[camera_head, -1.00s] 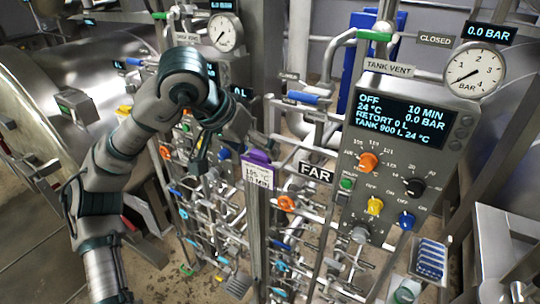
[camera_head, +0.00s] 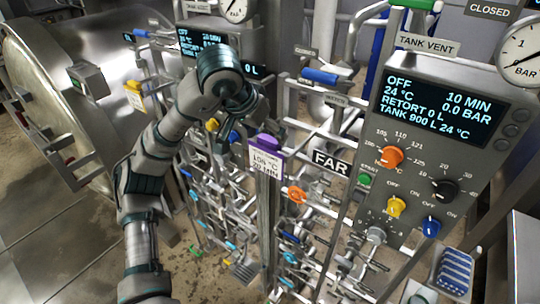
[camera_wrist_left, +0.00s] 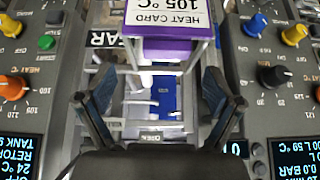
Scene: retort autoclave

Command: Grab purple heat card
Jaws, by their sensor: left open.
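The purple heat card (camera_head: 264,158) has a purple top and a white label reading 105 °C. It is at the top of an upright metal post in the head view. It also shows upside down in the left wrist view (camera_wrist_left: 172,48), at the top and beyond the fingertips. My left gripper (camera_head: 232,138) is just left of the card in the head view. Its two fingers are spread and empty in the left wrist view (camera_wrist_left: 157,90), with the card roughly centred ahead of the gap. I cannot tell the exact distance. My right gripper is out of view.
A control panel (camera_head: 452,108) with a display and coloured knobs stands at right. The FAR sign (camera_head: 331,163) and an orange valve handle (camera_head: 297,195) are close to the card. Dense pipes surround the post. A large steel vessel (camera_head: 50,90) is at left.

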